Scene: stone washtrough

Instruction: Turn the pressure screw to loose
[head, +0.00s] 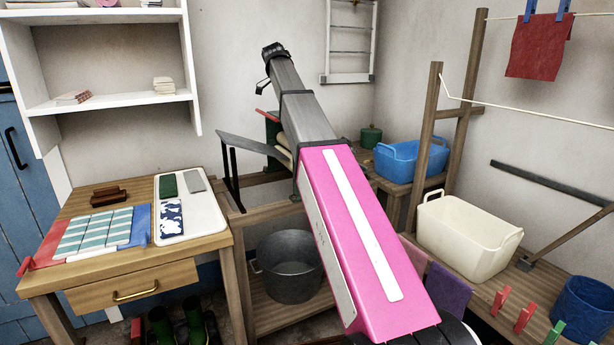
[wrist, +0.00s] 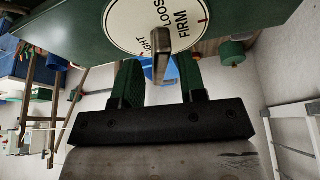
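In the wrist view the pressure screw shows as a flat metal bar (wrist: 161,52) over a round white dial (wrist: 125,22). The dial reads "LOOS", "FIRM" and a partly hidden word ending in "GHT", with a red mark near FIRM. The dial sits on a green panel (wrist: 70,32). My gripper (wrist: 160,72) is open, its two green-padded fingers apart. The bar appears between them in the picture, with a gap on each side; its depth is unclear. In the head view my arm hides the gripper and most of the green wringer (head: 272,130), whose cream rollers partly show.
A wooden table (head: 120,268) with folded cloths stands left. A metal tub (head: 290,266) sits on a low shelf beneath my arm. A blue basin (head: 410,160) and a cream basin (head: 468,236) stand right. A grey board (head: 250,146) projects left of the wringer.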

